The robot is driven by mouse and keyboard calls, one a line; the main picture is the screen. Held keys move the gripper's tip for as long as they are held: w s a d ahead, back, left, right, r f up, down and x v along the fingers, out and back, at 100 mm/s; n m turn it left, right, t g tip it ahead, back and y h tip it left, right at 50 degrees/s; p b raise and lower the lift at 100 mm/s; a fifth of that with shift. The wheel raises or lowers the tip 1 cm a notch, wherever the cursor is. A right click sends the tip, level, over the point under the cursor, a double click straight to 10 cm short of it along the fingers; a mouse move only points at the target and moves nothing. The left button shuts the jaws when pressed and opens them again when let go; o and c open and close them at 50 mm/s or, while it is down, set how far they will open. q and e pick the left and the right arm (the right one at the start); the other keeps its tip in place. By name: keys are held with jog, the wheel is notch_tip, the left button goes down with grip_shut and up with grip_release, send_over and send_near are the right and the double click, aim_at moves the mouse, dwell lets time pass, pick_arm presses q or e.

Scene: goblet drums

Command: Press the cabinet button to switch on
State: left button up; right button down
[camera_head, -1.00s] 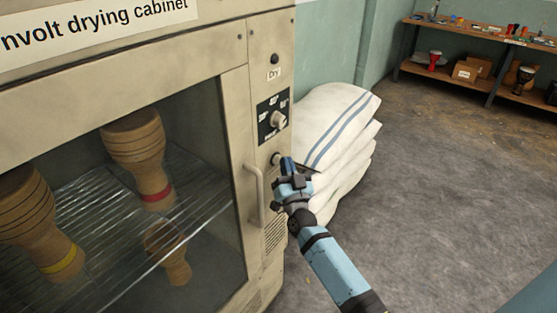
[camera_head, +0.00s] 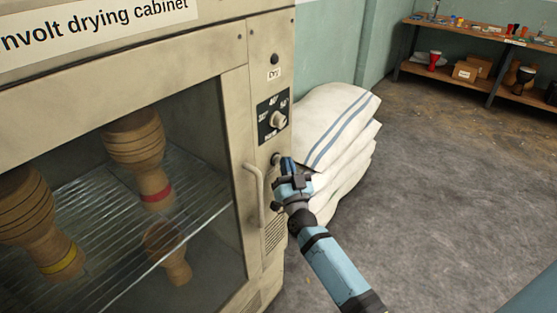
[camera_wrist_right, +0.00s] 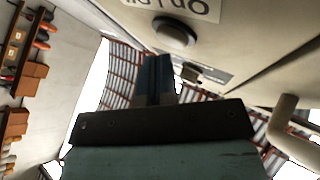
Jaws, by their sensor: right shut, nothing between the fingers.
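The beige drying cabinet (camera_head: 232,100) stands at the left of the head view, its glass door shut. A small round button (camera_head: 276,158) sits on its right-hand panel, below the dial; it also shows as a dark round knob-like button (camera_wrist_right: 175,32) in the right wrist view, beside an upside-down "On/Off" label. My right gripper (camera_head: 287,164) is shut and empty, its fingertips right next to the button. In the right wrist view the closed blue fingers (camera_wrist_right: 157,68) point just below the button. I cannot tell whether they touch it. My left gripper is not in view.
Above the button are a dial (camera_head: 278,120) and a "Dry" label with a dark round lamp or knob. A door handle (camera_head: 255,195) is left of my gripper. White sacks (camera_head: 335,140) are stacked behind it. Shelves (camera_head: 480,38) stand far right; the floor between is clear.

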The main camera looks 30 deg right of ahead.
jog(key=shift+w+a, duration=0.1)
jog(key=shift+w, duration=0.05)
dwell(0.5)
jog(key=shift+w+a, duration=0.1)
jog(key=shift+w, duration=0.15)
jog(key=shift+s, duration=0.1)
jog(key=shift+s+d+p, duration=0.2)
jog(key=shift+s+p, duration=0.1)
jog(key=shift+p, duration=0.1)
jog(key=s+d+p, duration=0.2)
jog(key=s, duration=0.3)
jog(key=shift+s+d, duration=0.15)
jog(key=shift+s, duration=0.15)
dwell(0.4)
dwell(0.3)
